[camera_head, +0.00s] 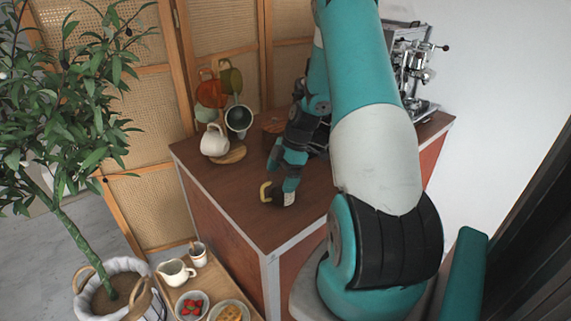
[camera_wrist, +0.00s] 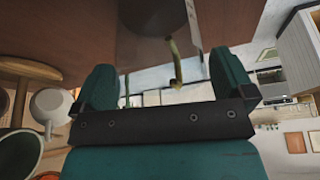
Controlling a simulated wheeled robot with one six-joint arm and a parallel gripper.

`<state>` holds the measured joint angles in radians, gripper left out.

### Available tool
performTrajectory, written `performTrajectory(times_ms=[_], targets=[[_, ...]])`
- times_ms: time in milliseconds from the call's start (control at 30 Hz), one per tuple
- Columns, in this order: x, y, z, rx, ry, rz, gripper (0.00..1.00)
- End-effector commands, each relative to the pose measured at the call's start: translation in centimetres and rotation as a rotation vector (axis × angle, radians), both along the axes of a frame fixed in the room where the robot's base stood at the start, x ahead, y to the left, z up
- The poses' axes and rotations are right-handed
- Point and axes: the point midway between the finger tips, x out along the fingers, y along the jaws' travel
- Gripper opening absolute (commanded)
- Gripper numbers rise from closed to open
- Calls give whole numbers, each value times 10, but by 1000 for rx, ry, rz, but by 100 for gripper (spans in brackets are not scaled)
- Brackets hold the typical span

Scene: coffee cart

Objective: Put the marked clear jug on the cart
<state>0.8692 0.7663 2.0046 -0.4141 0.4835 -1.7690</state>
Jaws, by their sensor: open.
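A clear jug with a yellow handle (camera_head: 265,192) stands near the left front edge of the brown cart top (camera_head: 222,188). Its see-through body is hard to make out. In the wrist view the yellow handle (camera_wrist: 174,62) shows between the two teal fingers, with a glassy patch above it. My gripper (camera_head: 285,172) is low over the cart top, right by the jug. The fingers (camera_wrist: 165,78) are apart. I cannot tell whether they touch the jug.
A mug tree (camera_head: 230,155) with several mugs stands at the cart's back left. An espresso machine (camera_head: 412,70) is at the back right. A low wooden table (camera_head: 225,275) at lower left holds a white jug (camera_head: 176,271), a cup and food plates. A potted plant (camera_head: 112,285) stands left.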

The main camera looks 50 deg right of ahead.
Motion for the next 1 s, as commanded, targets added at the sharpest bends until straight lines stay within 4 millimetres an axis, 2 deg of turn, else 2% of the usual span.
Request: performTrajectory(times_ms=[167, 500, 633, 800, 900, 967, 1000], targets=[[-5, -12, 25, -7, -5, -4, 100], [-18, -34, 90, -5, -3, -2, 100], [-20, -39, 104, -3, -3, -2, 100], [-22, -40, 110, -1, 0, -1, 100], [-17, -31, 114, -1, 5, -2, 100], [-8, -12, 121, 1, 17, -9, 100], [-1, 8, 127, 3, 30, -17, 100]])
